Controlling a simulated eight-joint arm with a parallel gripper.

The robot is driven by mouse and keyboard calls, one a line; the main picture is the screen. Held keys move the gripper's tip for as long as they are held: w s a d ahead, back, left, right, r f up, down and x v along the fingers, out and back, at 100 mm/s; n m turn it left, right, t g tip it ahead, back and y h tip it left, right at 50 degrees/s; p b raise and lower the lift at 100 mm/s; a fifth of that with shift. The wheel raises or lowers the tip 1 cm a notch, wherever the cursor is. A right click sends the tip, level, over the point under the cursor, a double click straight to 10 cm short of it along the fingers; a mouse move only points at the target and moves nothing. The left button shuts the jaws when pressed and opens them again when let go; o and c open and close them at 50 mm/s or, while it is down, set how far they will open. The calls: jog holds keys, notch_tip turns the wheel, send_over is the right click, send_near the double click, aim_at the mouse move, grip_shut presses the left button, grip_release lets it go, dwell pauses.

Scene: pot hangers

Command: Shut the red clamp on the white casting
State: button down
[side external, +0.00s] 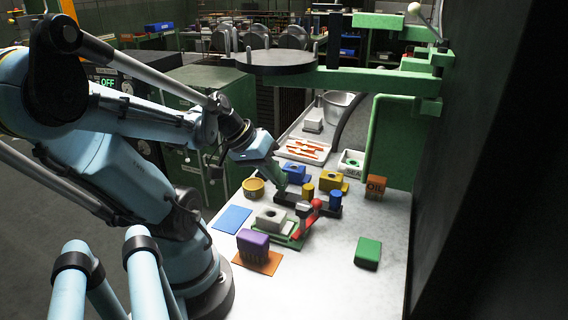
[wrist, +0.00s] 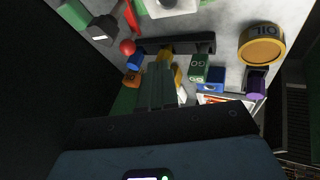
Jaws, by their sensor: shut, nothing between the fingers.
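The white casting (side external: 270,217) sits on a green fixture (side external: 292,239) on the bench; part of it shows at the top edge of the wrist view (wrist: 176,5). The red clamp (side external: 308,218) stands at the casting's right side, its lever tilted with a red ball at the end. In the wrist view the red ball (wrist: 127,47) is left of my fingers and a red bar runs along the top. I cannot tell whether the clamp touches the casting. My gripper (side external: 281,187) is shut and empty, behind the casting and clamp, close to the black rack; its fingers also show in the wrist view (wrist: 164,68).
The black rack (side external: 290,199) with yellow and blue cylinders lies just behind the clamp. A purple block (side external: 252,243) stands in front of the casting, and a green block (side external: 368,252) at the right. Blue and yellow blocks stand behind the rack. The bench's front right is mostly clear.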

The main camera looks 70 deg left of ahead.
jog(key=shift+x, duration=2.05)
jog(key=shift+w+d+f, duration=0.2)
jog(key=shift+w+d, duration=0.45)
jog(key=shift+d, duration=0.1)
jog(key=shift+w+d+f, duration=0.2)
jog(key=shift+w+d, duration=0.5)
jog(key=shift+d, duration=0.05)
